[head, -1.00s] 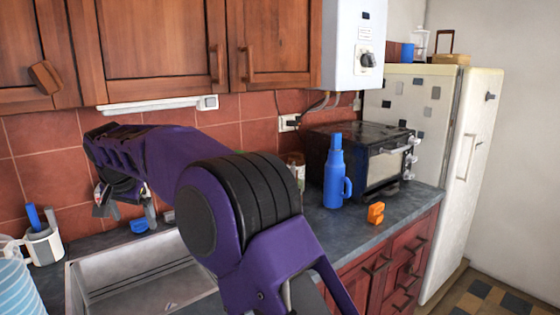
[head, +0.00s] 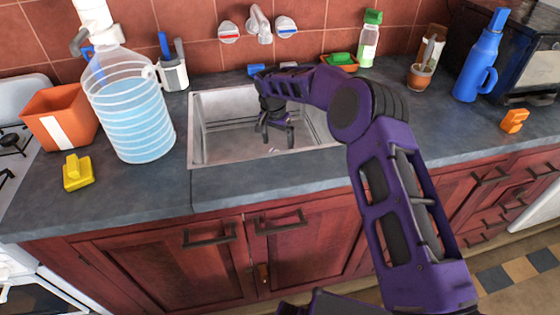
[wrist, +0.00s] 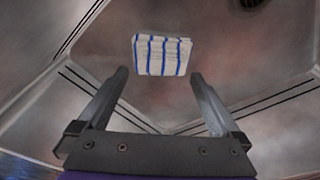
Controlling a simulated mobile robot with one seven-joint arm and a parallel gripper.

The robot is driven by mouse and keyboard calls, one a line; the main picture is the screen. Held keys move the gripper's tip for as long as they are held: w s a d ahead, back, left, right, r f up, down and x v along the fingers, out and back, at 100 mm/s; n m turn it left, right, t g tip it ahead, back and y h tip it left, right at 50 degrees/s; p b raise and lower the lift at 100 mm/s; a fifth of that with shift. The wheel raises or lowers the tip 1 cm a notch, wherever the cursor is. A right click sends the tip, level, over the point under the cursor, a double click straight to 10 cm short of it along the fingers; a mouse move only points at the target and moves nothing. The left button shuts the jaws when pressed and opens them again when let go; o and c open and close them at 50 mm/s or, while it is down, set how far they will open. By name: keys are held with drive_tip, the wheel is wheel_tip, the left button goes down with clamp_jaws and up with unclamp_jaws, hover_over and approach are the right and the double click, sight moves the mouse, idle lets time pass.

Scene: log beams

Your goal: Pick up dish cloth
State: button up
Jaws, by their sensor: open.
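The dish cloth (wrist: 162,55) is a small white rectangle with blue stripes, lying on the sink floor in the wrist view. My gripper (wrist: 160,85) is open, with one finger on each side of the view and the cloth beyond the fingertips, roughly centred between them. Nothing is between the fingers. In the head view my gripper (head: 275,130) hangs down inside the metal sink (head: 222,140). I cannot make out the cloth in the head view.
The sink walls stand close around my gripper, and a drain (wrist: 252,3) shows at the top right of the wrist view. A large water jug (head: 130,110) stands left of the sink. A yellow object (head: 77,172) and an orange pot (head: 62,118) are further left.

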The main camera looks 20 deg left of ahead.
drive_tip(key=shift+w+f, duration=0.25)
drive_tip(key=shift+f, duration=0.6)
drive_tip(key=shift+w+f, duration=0.3)
drive_tip(key=shift+f, duration=0.6)
drive_tip(key=shift+w+f, duration=0.25)
drive_tip(key=shift+f, duration=0.6)
